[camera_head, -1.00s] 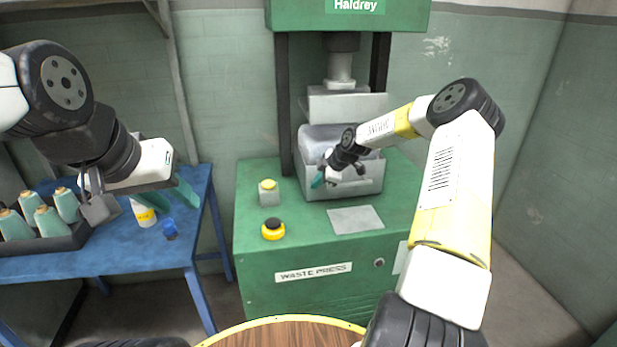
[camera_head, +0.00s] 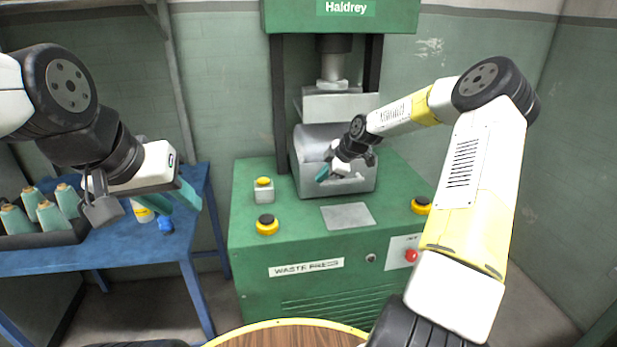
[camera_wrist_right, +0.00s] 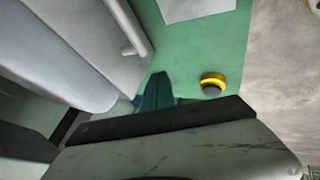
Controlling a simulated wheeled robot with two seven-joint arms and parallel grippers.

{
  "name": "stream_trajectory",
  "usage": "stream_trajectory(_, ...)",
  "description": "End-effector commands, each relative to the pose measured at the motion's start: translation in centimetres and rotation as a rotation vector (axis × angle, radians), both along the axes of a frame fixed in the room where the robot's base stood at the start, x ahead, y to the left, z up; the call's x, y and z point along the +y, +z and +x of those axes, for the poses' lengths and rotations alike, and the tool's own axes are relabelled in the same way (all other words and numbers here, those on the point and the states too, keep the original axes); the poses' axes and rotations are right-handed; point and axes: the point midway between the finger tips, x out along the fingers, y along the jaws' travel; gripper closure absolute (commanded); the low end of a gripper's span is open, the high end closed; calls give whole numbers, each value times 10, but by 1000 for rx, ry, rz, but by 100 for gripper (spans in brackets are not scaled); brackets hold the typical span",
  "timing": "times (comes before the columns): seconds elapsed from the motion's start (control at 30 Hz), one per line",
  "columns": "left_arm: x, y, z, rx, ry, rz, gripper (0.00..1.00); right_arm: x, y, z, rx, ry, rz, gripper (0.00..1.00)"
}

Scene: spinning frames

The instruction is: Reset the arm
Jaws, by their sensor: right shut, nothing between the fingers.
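My right arm (camera_head: 470,190) reaches from the lower right, bends at a raised elbow and extends toward the press. My right gripper (camera_head: 322,174) is shut and empty, in front of the grey press bin (camera_head: 362,184). Its teal fingers also show in the right wrist view (camera_wrist_right: 157,92), with nothing between them. Whether it touches the bin cannot be told. My left gripper (camera_head: 184,198) has teal fingers that look apart and empty. It hangs over the right part of the blue table.
The green waste press (camera_head: 300,235) carries yellow-and-black buttons (camera_head: 267,225) and a red button (camera_head: 411,256). A round wooden top (camera_head: 285,336) lies in front.

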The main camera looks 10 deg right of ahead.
Motion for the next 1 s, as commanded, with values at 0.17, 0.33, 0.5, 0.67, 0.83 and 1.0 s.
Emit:
stream_trajectory(0.17,0,0,0,0,0,0,64,-10,18,-10,-1,-1,-1,100)
stream_trajectory(0.33,0,0,0,0,0,0,64,-5,31,-21,20,-11,-15,100)
stream_trajectory(0.5,0,0,0,0,0,0,64,14,63,-61,104,-102,-71,100)
stream_trajectory(0.67,0,0,0,0,0,0,64,24,106,-117,178,-289,-109,100)
stream_trajectory(0.83,0,0,0,0,0,0,64,27,152,-183,213,-530,-86,100)
stream_trajectory(1.0,0,0,0,0,0,0,64,27,190,-253,228,-783,21,100)
